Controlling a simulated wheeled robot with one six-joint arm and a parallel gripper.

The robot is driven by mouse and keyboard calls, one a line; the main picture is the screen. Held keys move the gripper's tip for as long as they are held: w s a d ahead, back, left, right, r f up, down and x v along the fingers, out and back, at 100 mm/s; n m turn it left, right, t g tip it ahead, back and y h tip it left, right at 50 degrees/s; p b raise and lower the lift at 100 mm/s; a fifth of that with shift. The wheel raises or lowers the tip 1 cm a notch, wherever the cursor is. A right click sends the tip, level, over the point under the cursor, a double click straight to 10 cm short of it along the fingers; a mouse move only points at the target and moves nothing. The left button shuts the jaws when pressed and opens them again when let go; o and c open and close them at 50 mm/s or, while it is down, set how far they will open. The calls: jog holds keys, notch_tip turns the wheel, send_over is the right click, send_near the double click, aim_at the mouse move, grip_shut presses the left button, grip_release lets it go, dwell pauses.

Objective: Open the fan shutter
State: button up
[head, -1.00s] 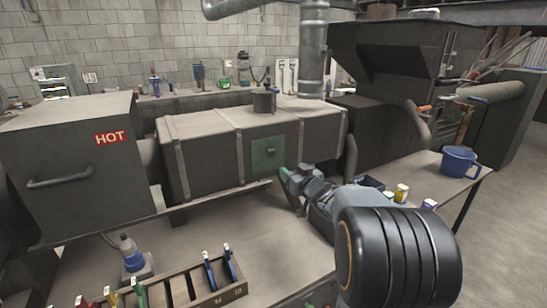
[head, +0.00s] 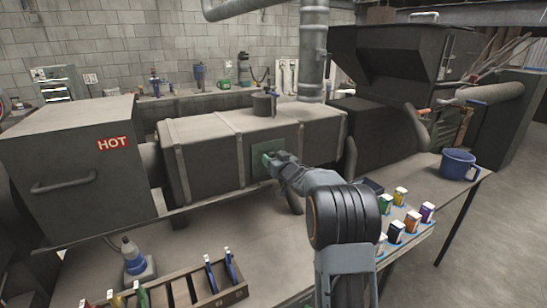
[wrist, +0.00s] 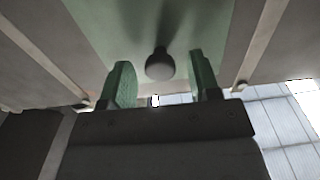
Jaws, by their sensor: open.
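The fan shutter (head: 265,146) is a green plate on the front of the long grey metal box. My gripper (head: 270,160) is at the plate and covers much of it in the head view. In the wrist view a dark round knob (wrist: 160,65) stands out from the green plate (wrist: 100,28). My gripper (wrist: 160,84) is open, with one green finger on each side of the knob. A gap shows between the knob and both fingers, so it is not clamped.
The box with the HOT label (head: 70,165) stands at the left. A wooden rack (head: 205,285) and a bottle (head: 132,255) are on the table in front. Small coloured containers (head: 400,196) and a blue mug (head: 459,165) are at the right.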

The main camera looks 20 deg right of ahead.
jog(key=shift+w, duration=0.35)
grip_shut()
dwell(0.4)
